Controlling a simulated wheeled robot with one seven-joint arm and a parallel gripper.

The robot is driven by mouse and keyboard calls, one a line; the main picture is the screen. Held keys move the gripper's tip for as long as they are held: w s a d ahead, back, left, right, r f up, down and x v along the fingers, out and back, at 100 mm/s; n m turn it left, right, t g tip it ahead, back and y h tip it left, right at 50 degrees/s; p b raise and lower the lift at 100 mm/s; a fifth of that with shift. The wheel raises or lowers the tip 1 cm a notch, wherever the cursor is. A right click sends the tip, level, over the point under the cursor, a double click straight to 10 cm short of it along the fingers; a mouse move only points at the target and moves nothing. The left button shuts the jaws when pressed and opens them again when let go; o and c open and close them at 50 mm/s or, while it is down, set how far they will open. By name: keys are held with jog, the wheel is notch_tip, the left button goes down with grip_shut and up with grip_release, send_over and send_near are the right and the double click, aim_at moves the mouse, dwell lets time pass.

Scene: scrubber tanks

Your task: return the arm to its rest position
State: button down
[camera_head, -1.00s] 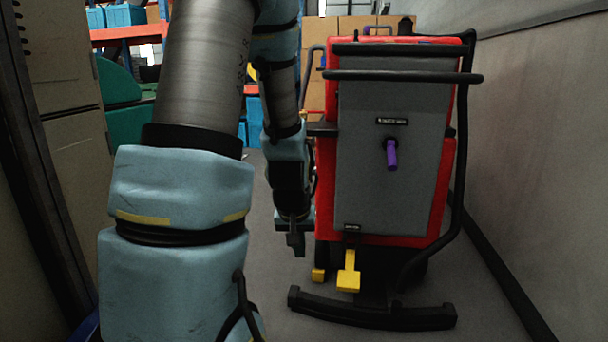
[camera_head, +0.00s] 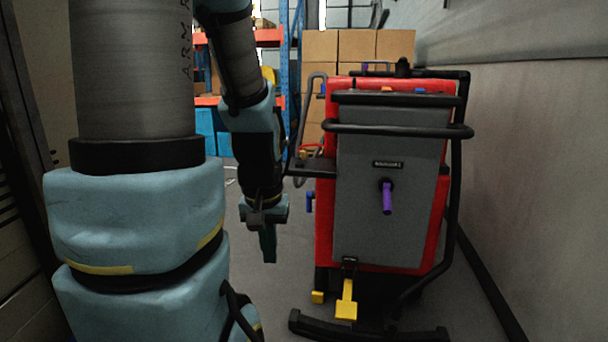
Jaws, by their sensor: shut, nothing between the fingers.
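My arm rises large on the left of the head view and bends down at its far end. My gripper (camera_head: 268,246) hangs pointing down, left of the scrubber, with its fingers together and nothing visible in them. The red and grey floor scrubber (camera_head: 385,240) stands upright just right of my gripper, with a visible gap between them. A purple handle (camera_head: 387,199) sticks out from its grey panel. A yellow pedal (camera_head: 346,308) is low at its front.
A wall (camera_head: 530,180) runs close along the scrubber's right side. Cardboard boxes (camera_head: 357,46) are stacked behind it. A shelf with blue bins (camera_head: 206,130) stands at the back left. Grey floor lies open below my gripper. A dark-edged panel stands at the far left.

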notch_tip(320, 180, up, 14)
jog(key=p, duration=1.1)
